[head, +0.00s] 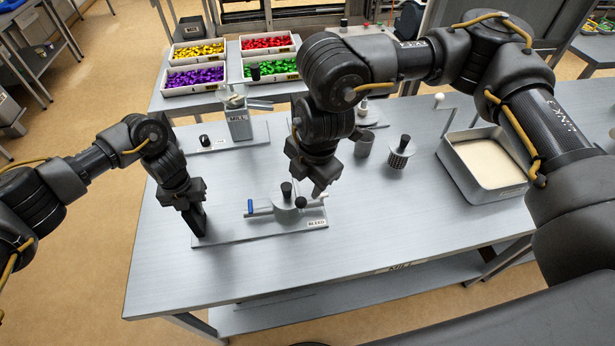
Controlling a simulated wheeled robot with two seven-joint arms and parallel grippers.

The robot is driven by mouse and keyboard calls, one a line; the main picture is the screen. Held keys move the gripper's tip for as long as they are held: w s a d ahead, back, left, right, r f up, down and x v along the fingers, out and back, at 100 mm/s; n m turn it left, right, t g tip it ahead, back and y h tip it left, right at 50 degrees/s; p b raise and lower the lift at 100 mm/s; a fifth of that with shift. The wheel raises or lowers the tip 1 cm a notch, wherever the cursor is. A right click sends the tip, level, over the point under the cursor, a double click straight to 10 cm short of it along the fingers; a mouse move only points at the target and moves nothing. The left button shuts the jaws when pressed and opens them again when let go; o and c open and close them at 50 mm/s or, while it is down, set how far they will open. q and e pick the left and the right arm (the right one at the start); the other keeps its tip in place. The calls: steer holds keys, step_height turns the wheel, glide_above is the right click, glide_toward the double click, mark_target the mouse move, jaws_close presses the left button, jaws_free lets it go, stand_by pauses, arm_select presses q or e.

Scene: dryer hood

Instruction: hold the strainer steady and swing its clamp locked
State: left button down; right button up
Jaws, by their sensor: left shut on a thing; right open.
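The strainer body (283,212) sits on a grey base plate (240,235) labelled BLEED at the front middle of the table. It has an upright black knob (286,188) on top, a dark ball (301,202) at its right front, and a blue-ended handle (250,206) at its left. I cannot tell which part is the clamp. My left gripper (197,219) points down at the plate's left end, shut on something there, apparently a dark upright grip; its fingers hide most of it. My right gripper (317,186) is open above the right side of the strainer, close to the ball.
A perforated cylinder with a black knob (398,156) and a dark cup (364,146) stand behind to the right. A tray of pale material (450,172) is at the right. The MILL unit (238,122) stands behind. The front table edge is clear.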

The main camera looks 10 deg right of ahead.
arm_select(q)
steer(key=c, duration=1.6)
jaws_free()
steer(key=shift+s+a+f, duration=0.15)
steer(key=shift+s+f, duration=0.05)
steer(key=shift+f, duration=0.15)
steer(key=o, duration=0.5)
steer(key=shift+w, duration=0.35)
steer(key=shift+r, duration=0.1)
steer(key=shift+r, duration=0.25)
step_height(320, 180, up, 11)
steer(key=shift+r, duration=0.15)
